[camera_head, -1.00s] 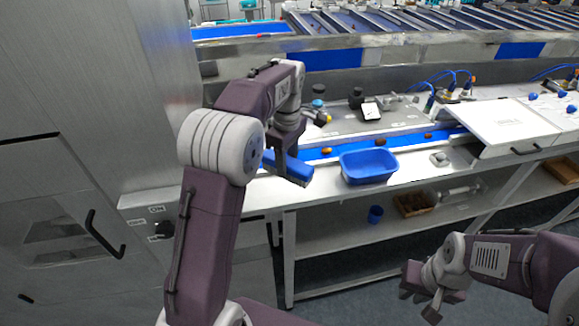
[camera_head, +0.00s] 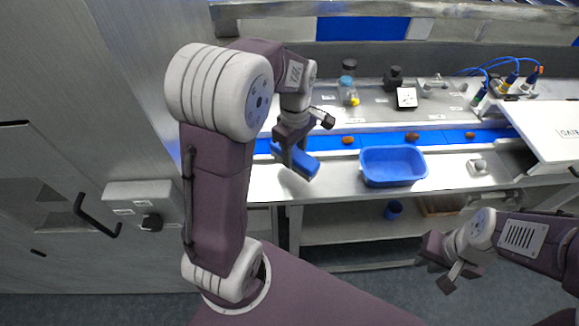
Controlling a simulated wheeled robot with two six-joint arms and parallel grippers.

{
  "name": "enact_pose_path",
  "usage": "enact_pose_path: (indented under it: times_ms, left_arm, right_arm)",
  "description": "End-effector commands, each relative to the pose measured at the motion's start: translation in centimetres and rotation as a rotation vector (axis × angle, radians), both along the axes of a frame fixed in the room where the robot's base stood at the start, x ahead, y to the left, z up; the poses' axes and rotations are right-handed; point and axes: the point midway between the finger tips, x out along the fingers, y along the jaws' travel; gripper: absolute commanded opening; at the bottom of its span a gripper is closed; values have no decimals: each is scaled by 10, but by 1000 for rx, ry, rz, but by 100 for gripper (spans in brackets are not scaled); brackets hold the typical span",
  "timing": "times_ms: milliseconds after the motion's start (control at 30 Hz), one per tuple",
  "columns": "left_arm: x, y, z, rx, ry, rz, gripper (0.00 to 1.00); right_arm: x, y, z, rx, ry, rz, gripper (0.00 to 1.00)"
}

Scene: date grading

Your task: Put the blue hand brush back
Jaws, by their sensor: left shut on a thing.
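The blue hand brush (camera_head: 303,162) is in my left gripper (camera_head: 289,150), which is shut on it. The brush hangs tilted in front of the blue conveyor belt, over or near the left end of the steel table; I cannot tell how high it is. The gripper and wrist hide part of it. My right gripper (camera_head: 447,268) is low at the right, in front of the table and apart from everything; its jaws are too small to read.
A blue tub (camera_head: 393,167) stands on the table (camera_head: 335,184) right of the brush. Brown dates (camera_head: 412,137) lie on the belt (camera_head: 440,138). A steel cabinet with a switch box (camera_head: 146,206) stands at the left.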

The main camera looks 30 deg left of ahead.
Motion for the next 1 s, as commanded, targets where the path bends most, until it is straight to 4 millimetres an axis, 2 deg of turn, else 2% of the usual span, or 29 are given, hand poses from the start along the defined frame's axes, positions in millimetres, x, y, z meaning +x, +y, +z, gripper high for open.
enact_pose_path:
  times_ms: [33, 167, 300, 500, 700, 733, 800, 1000]
  left_arm:
    - [-8, 3, -3, 0, 3, 2, 7]
    - [-18, 6, -11, 0, 1, 0, 7]
    - [-19, 6, -16, 0, 3, 0, 7]
    - [-20, 6, -48, 0, 4, -1, 7]
    - [-19, 6, -52, 0, 0, -1, 7]
    - [-19, 6, -52, 0, 0, -1, 43]
    - [-19, 6, -52, 0, 0, -1, 62]
    - [-19, 6, -52, 0, 1, -1, 62]
  right_arm:
    - [0, 0, 4, 0, 0, 0, 20]
    - [0, 0, 5, 0, 0, 0, 20]
    - [0, 0, 8, 0, 0, 0, 20]
    - [0, 0, 18, 0, 0, 0, 20]
    - [0, 0, 16, 0, 0, 0, 20]
    - [0, 0, 16, 0, 0, 0, 20]
    - [0, 0, 16, 0, 0, 0, 20]
    - [0, 0, 16, 0, 0, 0, 20]
